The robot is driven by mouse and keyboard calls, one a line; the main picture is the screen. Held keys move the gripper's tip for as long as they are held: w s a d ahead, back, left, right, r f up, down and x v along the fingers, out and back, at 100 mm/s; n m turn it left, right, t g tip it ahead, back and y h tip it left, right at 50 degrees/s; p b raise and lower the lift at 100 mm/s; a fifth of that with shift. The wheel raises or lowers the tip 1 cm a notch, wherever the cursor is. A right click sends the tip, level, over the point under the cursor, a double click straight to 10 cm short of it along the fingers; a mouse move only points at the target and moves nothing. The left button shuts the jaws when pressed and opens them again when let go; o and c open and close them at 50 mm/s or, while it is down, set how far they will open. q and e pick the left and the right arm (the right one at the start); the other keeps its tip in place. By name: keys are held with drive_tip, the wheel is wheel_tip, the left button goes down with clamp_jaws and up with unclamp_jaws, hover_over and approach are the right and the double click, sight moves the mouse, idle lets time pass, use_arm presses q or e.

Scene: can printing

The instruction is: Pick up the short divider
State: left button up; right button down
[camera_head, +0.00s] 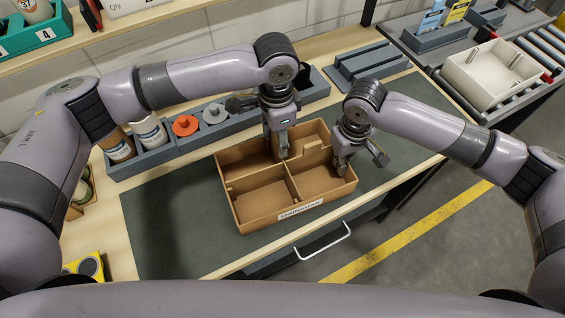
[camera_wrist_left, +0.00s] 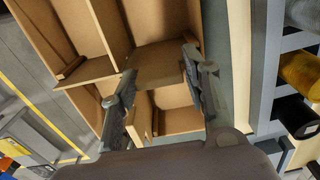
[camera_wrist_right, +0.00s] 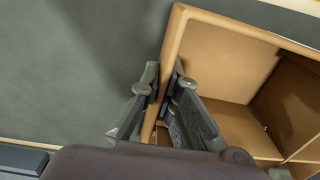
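An open brown cardboard box (camera_head: 262,212) with inner dividers stands on the dark mat. My left gripper (camera_head: 281,146) reaches down into its far part. In the left wrist view its fingers (camera_wrist_left: 160,82) are wide apart, with a short brown divider panel (camera_wrist_left: 158,62) between them; I cannot tell whether they touch it. A long divider (camera_head: 291,184) runs through the box beside that gripper. My right gripper (camera_head: 344,164) is at the box's right wall. In the right wrist view its fingers (camera_wrist_right: 165,75) sit close on both sides of the wall (camera_wrist_right: 174,38).
A grey-blue rack (camera_head: 160,155) with bottles and orange and white round parts stands behind the box. A grey tray (camera_head: 368,62) lies at the back right. A conveyor with a white bin (camera_head: 490,72) is further right. The mat left of the box is clear.

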use_arm(q)
drive_tip(key=c, duration=0.5)
drive_tip(key=shift+o, duration=0.2)
wheel_tip(320, 180, up, 18)
use_arm(e)
drive_tip(key=c, duration=1.7)
unclamp_jaws()
